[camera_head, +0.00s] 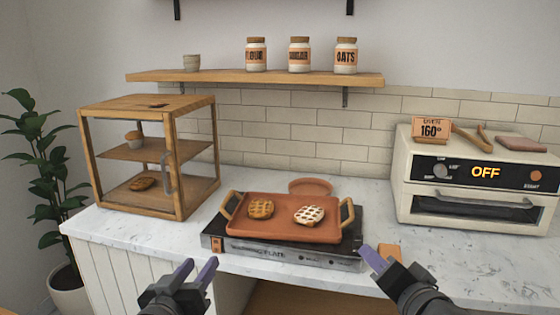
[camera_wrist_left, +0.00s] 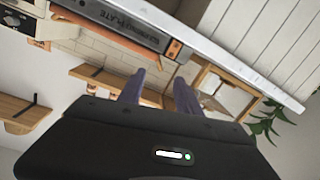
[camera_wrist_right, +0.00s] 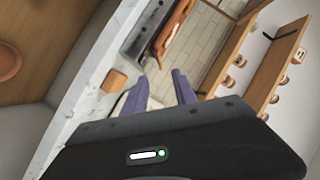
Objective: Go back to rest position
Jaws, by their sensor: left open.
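My left gripper (camera_head: 198,268) is open and empty in front of the counter's front edge, left of the warming plate. Its two purple fingers stand apart in the left wrist view (camera_wrist_left: 158,90). My right gripper (camera_head: 380,257) is near the counter's front edge, right of the warming plate. Its fingers stand apart with nothing between them in the right wrist view (camera_wrist_right: 161,88). Neither gripper is seen touching anything.
A terracotta tray (camera_head: 285,230) with two waffle-like pastries sits on the warming plate (camera_head: 290,251). A wooden cabinet (camera_head: 180,198) stands left, an oven (camera_head: 470,215) right. A small orange-brown block (camera_head: 391,250) lies by my right gripper. A shelf (camera_head: 250,77) with jars hangs behind.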

